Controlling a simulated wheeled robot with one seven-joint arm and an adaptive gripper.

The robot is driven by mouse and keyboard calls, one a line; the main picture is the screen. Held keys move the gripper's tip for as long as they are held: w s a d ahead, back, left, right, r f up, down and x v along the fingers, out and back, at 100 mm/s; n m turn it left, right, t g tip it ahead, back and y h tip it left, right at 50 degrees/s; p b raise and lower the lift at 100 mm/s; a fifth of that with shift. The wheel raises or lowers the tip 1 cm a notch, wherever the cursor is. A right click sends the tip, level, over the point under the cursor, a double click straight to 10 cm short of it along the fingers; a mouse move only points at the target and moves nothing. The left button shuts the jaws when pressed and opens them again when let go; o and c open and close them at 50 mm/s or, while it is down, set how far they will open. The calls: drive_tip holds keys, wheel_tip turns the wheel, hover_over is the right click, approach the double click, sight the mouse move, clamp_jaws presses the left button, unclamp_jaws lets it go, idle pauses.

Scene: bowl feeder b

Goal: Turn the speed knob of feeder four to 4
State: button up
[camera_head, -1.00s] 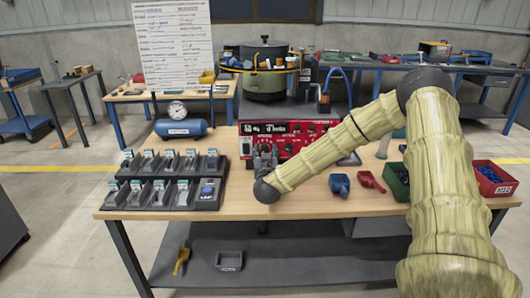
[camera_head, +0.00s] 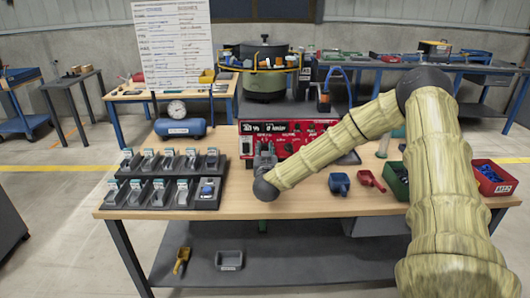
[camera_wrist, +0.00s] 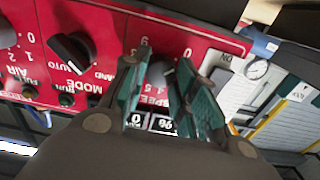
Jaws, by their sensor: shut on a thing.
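The red control panel (camera_head: 316,131) of the feeder stands at the back of the wooden table; it fills the upper wrist view (camera_wrist: 105,22), upside down. The dark speed knob (camera_wrist: 158,74) sits on it beside the "SPEED" lettering. My gripper (camera_wrist: 163,88) is shut on this knob, one teal finger on each side. In the head view my gripper (camera_head: 264,153) is at the panel's left front, and the knob is hidden behind it. The knob's pointer and exact setting cannot be read. A small display with "%" and "0" shows between the fingers.
The mode knob (camera_wrist: 72,50) is beside my fingers on the panel. The bowl (camera_head: 264,82) stands behind it. Black part holders (camera_head: 208,202) are left of my gripper. A blue scoop (camera_head: 339,183), red scoop (camera_head: 369,180), green bin (camera_head: 397,185) and red bin (camera_head: 492,183) are at right.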

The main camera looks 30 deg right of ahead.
drive_tip(key=shift+s+d+f+m+b, duration=0.1)
drive_tip(key=shift+f+m+b, duration=0.05)
drive_tip(key=shift+m+b, duration=3.2)
drive_tip(key=shift+d+f+m+b, duration=0.15)
drive_tip(key=shift+m+b, duration=1.95)
drive_tip(key=shift+m, duration=2.35)
drive_tip(key=shift+s+a+f+m+b, duration=0.1)
drive_tip(key=shift+f+m+b, duration=0.05)
drive_tip(key=shift+m+b, duration=3.2)
drive_tip(key=shift+m+p, duration=0.55)
drive_tip(key=shift+m, duration=0.2)
drive_tip(key=o, duration=1)
drive_tip(key=shift+d, duration=0.1)
drive_tip(key=shift+w+r, duration=0.1)
drive_tip(key=shift+r, duration=0.05)
drive_tip(key=shift+a, duration=0.2)
